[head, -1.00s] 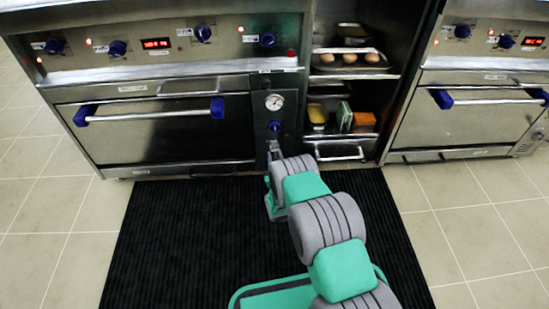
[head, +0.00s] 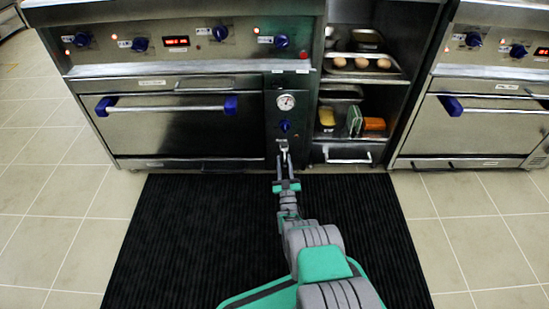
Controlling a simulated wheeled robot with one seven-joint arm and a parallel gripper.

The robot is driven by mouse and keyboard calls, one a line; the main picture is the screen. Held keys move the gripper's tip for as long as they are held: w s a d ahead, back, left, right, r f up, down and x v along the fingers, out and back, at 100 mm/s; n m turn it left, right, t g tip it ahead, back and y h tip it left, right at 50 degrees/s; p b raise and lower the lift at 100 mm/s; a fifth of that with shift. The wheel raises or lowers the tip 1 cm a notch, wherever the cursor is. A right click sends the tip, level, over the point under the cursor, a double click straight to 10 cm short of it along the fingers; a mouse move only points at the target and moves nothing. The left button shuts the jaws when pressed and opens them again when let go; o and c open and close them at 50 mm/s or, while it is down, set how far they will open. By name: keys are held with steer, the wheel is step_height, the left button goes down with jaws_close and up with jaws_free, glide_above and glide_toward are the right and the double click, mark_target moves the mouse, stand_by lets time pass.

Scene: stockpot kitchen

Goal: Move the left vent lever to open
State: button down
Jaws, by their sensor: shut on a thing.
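The left vent lever (head: 284,145) is a small pale metal piece low on the narrow dark panel (head: 272,110) to the right of the left oven door. It sits below a blue knob (head: 284,126) and a round white gauge (head: 286,102). My gripper (head: 284,156) reaches it from the front and is shut on its lower end. The fingers and lever are small here, and the exact lever angle is hard to tell.
The left oven door (head: 180,125) has a bar handle with blue ends. Right of the panel, an open shelf holds a tray of eggs (head: 362,66), with boxes (head: 354,122) below. A black mat (head: 180,240) covers the floor in front.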

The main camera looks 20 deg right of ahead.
steer(key=shift+s+d+f+h, duration=0.1)
steer(key=shift+d+f+h, duration=0.15)
steer(key=shift+h, duration=0.05)
steer(key=c, duration=1.3)
jaws_free()
steer(key=shift+d, duration=0.15)
steer(key=shift+o, duration=1)
steer(key=shift+a, duration=0.25)
steer(key=v, duration=0.7)
steer(key=shift+s+f+p, duration=0.25)
steer(key=shift+p, duration=0.1)
